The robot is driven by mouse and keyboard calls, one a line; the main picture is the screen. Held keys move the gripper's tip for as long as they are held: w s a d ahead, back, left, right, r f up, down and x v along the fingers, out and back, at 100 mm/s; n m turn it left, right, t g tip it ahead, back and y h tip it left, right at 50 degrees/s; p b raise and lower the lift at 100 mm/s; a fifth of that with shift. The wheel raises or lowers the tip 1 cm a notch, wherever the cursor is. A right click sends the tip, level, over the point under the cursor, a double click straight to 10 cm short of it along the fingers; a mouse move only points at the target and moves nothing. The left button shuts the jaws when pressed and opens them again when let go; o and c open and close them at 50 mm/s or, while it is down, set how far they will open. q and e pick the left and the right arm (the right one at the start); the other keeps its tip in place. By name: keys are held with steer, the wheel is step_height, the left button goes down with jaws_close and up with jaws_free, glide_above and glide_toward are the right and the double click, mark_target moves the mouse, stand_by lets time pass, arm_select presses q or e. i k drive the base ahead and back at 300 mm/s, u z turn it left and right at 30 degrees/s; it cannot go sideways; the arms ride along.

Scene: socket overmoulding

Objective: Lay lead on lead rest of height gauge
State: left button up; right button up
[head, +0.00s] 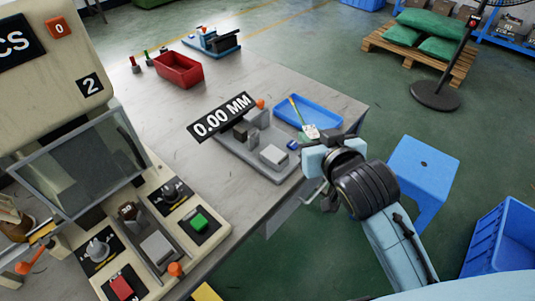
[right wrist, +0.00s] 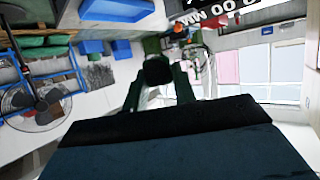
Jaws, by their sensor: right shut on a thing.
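The height gauge (head: 250,158) is a grey fixture on the bench with a black "0.00 MM" display (head: 222,117). It carries upright blocks and a pale flat-topped block (head: 273,155); I cannot tell which part is the lead rest. My right gripper (head: 312,157) is at the bench edge, just right of the gauge. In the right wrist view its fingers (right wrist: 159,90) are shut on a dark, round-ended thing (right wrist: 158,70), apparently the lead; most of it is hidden. A small blue piece (head: 293,145) shows beside the gripper. My left gripper is not in view.
A red bin (head: 178,70) stands further back. A machine with buttons (head: 150,235) fills the left front. A blue stool (head: 422,168) stands right of the bench. Bench around the gauge is mostly clear.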

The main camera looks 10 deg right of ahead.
mark_target(260, 145)
steer(key=u, duration=1.15)
steer(key=k, duration=0.8)
steer(key=z, duration=1.2)
steer(key=i, duration=1)
